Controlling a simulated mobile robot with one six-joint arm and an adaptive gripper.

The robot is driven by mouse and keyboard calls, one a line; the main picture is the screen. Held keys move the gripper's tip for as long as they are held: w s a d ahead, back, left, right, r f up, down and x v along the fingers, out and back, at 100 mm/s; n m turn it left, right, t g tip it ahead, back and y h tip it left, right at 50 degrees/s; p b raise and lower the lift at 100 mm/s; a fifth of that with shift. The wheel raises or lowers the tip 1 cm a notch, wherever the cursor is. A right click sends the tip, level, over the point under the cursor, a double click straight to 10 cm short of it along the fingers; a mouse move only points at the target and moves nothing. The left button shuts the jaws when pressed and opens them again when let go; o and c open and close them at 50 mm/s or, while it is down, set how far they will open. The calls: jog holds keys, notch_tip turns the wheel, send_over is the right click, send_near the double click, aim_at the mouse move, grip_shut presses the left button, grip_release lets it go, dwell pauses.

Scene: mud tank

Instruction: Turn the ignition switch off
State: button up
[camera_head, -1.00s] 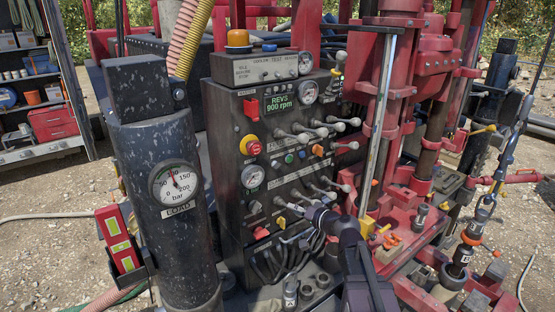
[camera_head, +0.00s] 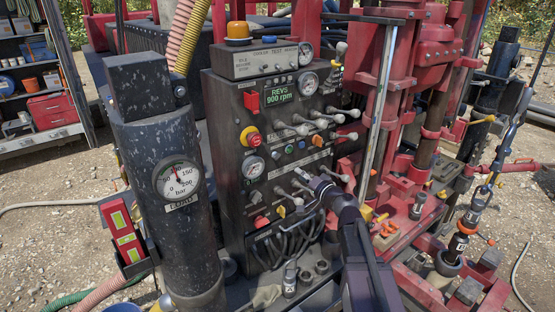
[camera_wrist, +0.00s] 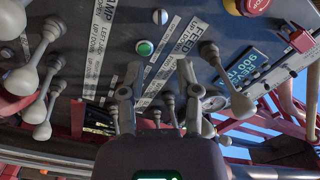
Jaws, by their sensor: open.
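The black control panel (camera_head: 232,180) stands in the middle of the head view. Its display (camera_head: 279,96) reads REVS 900 rpm. No label that I can read marks the ignition switch, so I cannot tell which control it is. My gripper (camera_head: 314,182) is in front of the panel's lower right, by the lower lever row. In the wrist view my gripper (camera_wrist: 155,80) is open, with nothing seen between its fingers, over the strip labels near a green button (camera_wrist: 145,48). A dark-stemmed, grey-knobbed lever (camera_wrist: 214,74) stands just right of the fingers.
Several grey-knobbed levers (camera_wrist: 35,108) crowd the left of the wrist view. A red emergency button (camera_head: 250,137) and a red box (camera_head: 253,99) are on the panel. A black cylinder with a gauge (camera_head: 178,180) stands left; red drill machinery (camera_head: 432,60) stands right.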

aim_at(278, 159)
jog(key=x, duration=1.3)
jog(key=shift+w+a, duration=0.1)
jog(key=shift+w, duration=0.05)
grip_shut()
